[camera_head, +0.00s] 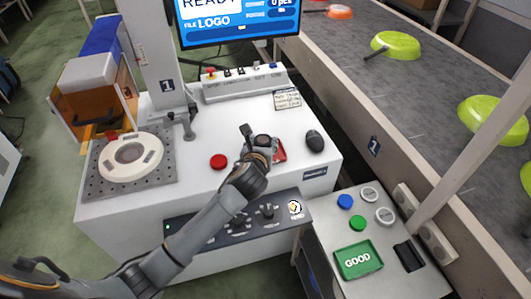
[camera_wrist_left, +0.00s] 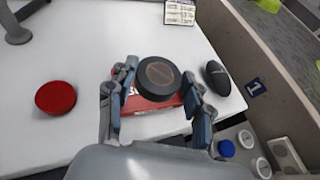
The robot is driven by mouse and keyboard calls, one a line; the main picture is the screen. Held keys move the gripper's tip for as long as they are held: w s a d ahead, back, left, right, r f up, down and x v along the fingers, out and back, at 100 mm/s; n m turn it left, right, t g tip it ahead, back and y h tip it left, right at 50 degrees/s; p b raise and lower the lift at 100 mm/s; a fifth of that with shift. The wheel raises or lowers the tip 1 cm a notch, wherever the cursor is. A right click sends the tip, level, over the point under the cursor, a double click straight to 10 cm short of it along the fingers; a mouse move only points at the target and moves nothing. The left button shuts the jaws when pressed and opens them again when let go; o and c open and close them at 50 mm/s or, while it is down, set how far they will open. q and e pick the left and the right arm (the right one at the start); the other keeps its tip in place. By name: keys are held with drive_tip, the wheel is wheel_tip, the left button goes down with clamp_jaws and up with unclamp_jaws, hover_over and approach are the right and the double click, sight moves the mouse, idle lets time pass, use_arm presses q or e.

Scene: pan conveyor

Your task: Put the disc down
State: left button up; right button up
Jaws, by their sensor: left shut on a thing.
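A dark round disc (camera_wrist_left: 160,75) with a brownish centre sits between the fingers of my left gripper (camera_wrist_left: 159,84). The disc also shows as a small dark round thing in the head view (camera_head: 262,140). My left gripper in the head view (camera_head: 260,145) is shut on the disc, over the right part of the white worktop (camera_head: 190,185). A red tray (camera_wrist_left: 135,101) lies behind and below the disc in the wrist view, partly hidden by the disc and fingers. I cannot tell whether the disc touches it. My right gripper is not in view.
A red round piece (camera_head: 219,162) lies left of my gripper; a black mouse (camera_head: 314,140) is to the right. A marking machine column (camera_head: 160,60) and round fixture (camera_head: 131,157) stand left. A green GOOD tray (camera_head: 358,260) is front right, beside the conveyor (camera_head: 420,90) carrying green pans.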

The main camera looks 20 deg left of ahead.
sight(264, 145)
use_arm(q)
drive_tip(key=w+f, duration=0.2)
drive_tip(key=f, duration=0.1)
drive_tip(key=w+f+b, duration=0.1)
drive_tip(key=w+f, duration=0.1)
drive_tip(key=shift+a+f, duration=0.2)
drive_tip(key=shift+a, duration=0.1)
drive_tip(key=shift+f, duration=1.5)
drive_tip(key=shift+f, duration=0.15)
drive_tip(key=o, duration=1.2)
drive_tip(key=shift+s+r, duration=0.2)
drive_tip(key=p+v, duration=0.1)
drive_tip(key=v, duration=1)
drive_tip(key=shift+s, duration=0.25)
